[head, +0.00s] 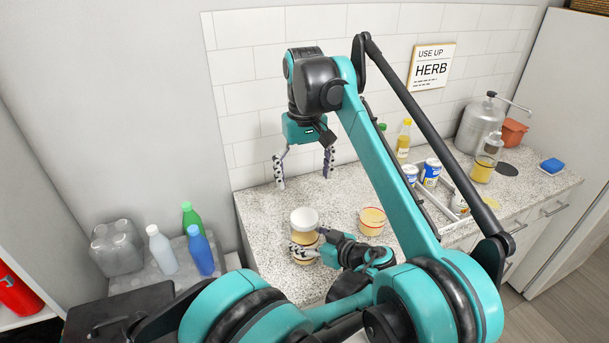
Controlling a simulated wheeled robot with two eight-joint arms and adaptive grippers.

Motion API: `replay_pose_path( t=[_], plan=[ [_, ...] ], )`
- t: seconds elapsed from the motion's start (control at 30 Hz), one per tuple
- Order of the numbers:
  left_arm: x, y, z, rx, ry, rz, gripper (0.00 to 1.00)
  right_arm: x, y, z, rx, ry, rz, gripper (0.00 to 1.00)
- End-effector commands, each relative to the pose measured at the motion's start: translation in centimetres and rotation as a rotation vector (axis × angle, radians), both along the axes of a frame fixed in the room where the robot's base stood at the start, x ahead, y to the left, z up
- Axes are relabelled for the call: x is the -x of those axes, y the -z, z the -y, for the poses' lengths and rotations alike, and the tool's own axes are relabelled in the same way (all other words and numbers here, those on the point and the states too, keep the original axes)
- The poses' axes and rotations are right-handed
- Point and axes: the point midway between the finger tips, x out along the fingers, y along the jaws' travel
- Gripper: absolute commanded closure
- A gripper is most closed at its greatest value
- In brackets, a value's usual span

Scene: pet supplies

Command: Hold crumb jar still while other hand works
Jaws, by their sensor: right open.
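The crumb jar (303,238), with a white lid and yellowish contents, stands upright on the speckled counter. My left gripper (304,250) is low at the jar's right side, one finger across its front, and appears shut on it; the other finger is mostly hidden. My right gripper (305,168) hangs open and empty above the counter near the tiled wall, higher than the jar lid, fingers pointing down and spread apart.
A tray (432,208) with cans, an oil bottle (403,140) and a metal canister (479,125) are further right. Several bottles (201,252) stand left. My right arm crosses the view.

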Motion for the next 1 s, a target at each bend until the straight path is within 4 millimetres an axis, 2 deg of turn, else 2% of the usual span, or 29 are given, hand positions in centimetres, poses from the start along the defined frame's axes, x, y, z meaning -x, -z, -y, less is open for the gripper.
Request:
replay_pose_path(
  t=[0.07,0.1,0.17,0.57,1.0],
  plan=[
    [0.0,0.0,0.0,0.000,0.000,0.000,1.00,0.0,0.0,0.0,0.000,0.000,0.000,0.15],
    [0.0,0.0,0.0,0.000,0.000,0.000,0.24,0.0,0.0,0.0,0.000,0.000,0.000,0.15],
    [0.0,0.0,0.0,0.000,0.000,0.000,0.10,0.0,0.0,0.0,0.000,0.000,0.000,0.15],
    [0.4,-0.2,0.5,0.000,0.002,0.000,0.10,0.0,0.0,0.0,0.000,0.000,0.000,0.15],
    [4.6,-2.6,4.6,0.000,0.001,0.000,0.10,0.0,0.0,0.0,0.000,0.000,0.000,0.15]
  ],
)
